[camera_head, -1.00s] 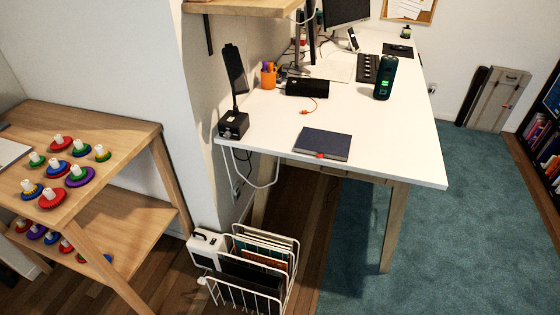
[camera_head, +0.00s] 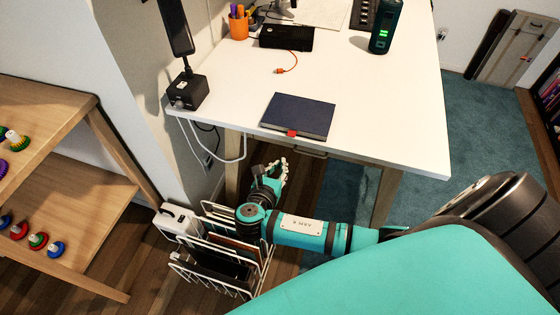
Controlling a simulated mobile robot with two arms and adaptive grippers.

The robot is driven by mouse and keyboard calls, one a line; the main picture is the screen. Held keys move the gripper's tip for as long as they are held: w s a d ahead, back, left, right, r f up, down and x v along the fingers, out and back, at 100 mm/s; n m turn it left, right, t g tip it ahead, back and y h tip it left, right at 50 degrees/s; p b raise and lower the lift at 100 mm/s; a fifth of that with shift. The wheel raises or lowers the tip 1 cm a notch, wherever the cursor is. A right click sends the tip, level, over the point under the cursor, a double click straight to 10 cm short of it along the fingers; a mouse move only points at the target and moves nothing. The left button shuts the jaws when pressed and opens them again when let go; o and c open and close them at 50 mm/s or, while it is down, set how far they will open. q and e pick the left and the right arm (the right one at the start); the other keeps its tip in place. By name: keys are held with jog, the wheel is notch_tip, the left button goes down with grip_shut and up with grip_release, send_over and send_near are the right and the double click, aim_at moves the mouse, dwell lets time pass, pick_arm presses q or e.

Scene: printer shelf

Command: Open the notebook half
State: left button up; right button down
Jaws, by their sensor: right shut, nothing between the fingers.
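The notebook (camera_head: 299,114) is dark blue and lies closed and flat near the front edge of the white desk (camera_head: 385,140). A small red tab shows at its front edge. My right gripper (camera_head: 281,166) is below and in front of the desk edge, a little left of the notebook and apart from it. It looks shut and empty, though its fingers are small in the view. My left gripper is not in view.
A wire rack (camera_head: 203,272) with files stands on the floor under my right forearm. A black phone stand (camera_head: 188,91), an orange pen cup (camera_head: 238,27), a black box (camera_head: 286,37) and a dark bottle (camera_head: 382,34) stand on the desk. The desk right of the notebook is clear.

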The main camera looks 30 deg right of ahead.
aim_at(289, 141)
jog(key=x, duration=0.7)
notch_tip(289, 141, up, 4)
jog(key=shift+s+f+p, duration=0.1)
jog(key=shift+s+p, duration=0.1)
jog(key=shift+p, duration=0.25)
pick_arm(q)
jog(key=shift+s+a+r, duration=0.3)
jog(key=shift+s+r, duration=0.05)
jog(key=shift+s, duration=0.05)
